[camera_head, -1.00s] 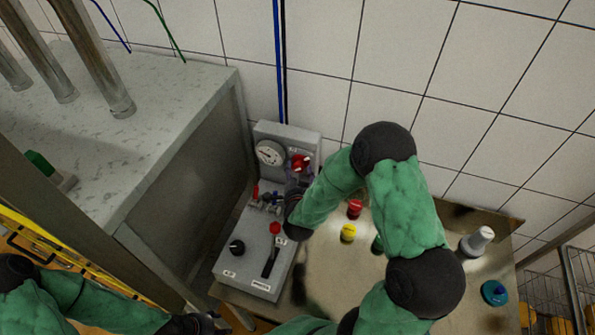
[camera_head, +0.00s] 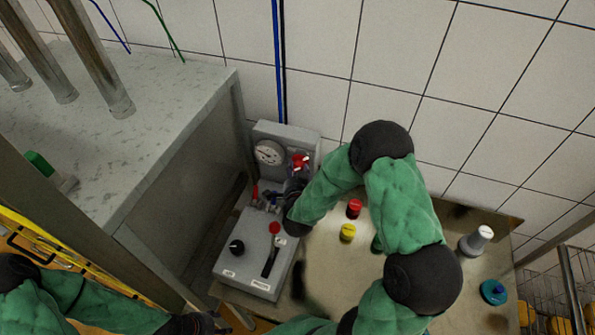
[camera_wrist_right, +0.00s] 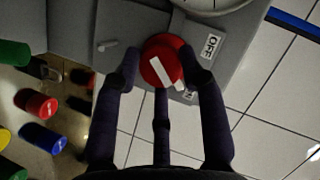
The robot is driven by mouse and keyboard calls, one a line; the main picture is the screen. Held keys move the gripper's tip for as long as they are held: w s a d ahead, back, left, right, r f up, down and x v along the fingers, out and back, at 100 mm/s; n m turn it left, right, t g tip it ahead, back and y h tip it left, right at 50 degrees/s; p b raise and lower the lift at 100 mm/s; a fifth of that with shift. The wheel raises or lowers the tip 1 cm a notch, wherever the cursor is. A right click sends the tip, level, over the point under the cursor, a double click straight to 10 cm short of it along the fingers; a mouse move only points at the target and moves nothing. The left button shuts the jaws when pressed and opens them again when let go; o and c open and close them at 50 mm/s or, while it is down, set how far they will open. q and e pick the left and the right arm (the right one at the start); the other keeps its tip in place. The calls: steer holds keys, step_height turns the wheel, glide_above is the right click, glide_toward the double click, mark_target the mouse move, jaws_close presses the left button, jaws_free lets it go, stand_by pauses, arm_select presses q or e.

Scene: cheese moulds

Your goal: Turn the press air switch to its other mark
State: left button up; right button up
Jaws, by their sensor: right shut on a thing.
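The press air switch is a red round knob (camera_wrist_right: 162,62) with a white bar on its face; it also shows on the upright grey panel in the head view (camera_head: 300,160). My right gripper (camera_wrist_right: 163,78) has its dark fingers around the knob and is shut on it. The white bar lies slanted, its lower end towards the lower right in the wrist view. An OFF label (camera_wrist_right: 211,46) sits to the knob's right. A second label below it is mostly hidden by a finger. My left gripper (camera_head: 205,323) is at the bottom edge, its fingers unclear.
A gauge (camera_head: 269,152) sits beside the switch. The grey control box (camera_head: 240,265) below carries a black knob (camera_head: 237,247), a red-topped part (camera_head: 274,228) and a black lever. Red (camera_head: 354,208) and yellow (camera_head: 347,232) caps stand on the metal bench. A grey cabinet (camera_head: 185,170) rises at left.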

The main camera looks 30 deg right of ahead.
steer(key=shift+a, duration=0.1)
steer(key=n+g+p, duration=0.1)
steer(key=n+g+h+p, duration=0.1)
steer(key=n+p, duration=0.1)
steer(key=shift+w+a+r+n+g, duration=0.1)
steer(key=shift+a+n+g, duration=0.1)
steer(key=shift+n+g, duration=0.1)
steer(key=n+g+p, duration=0.1)
steer(key=n+g+h+p, duration=0.1)
steer(key=n+p, duration=0.1)
steer(key=shift+a+n+h, duration=0.15)
steer(key=shift+n+h, duration=0.15)
steer(key=shift+w+f+n+g+h+p, duration=0.1)
steer(key=shift+f+n+g+h+p, duration=0.15)
steer(key=shift+n+g+h+p, duration=0.65)
steer(key=shift+a+f+n+g+h+p, duration=0.15)
steer(key=shift+n+g+h+p, duration=0.3)
steer(key=shift+n, duration=0.85)
steer(key=o, duration=1.1)
steer(key=shift+w, duration=0.1)
steer(key=shift+r, duration=0.25)
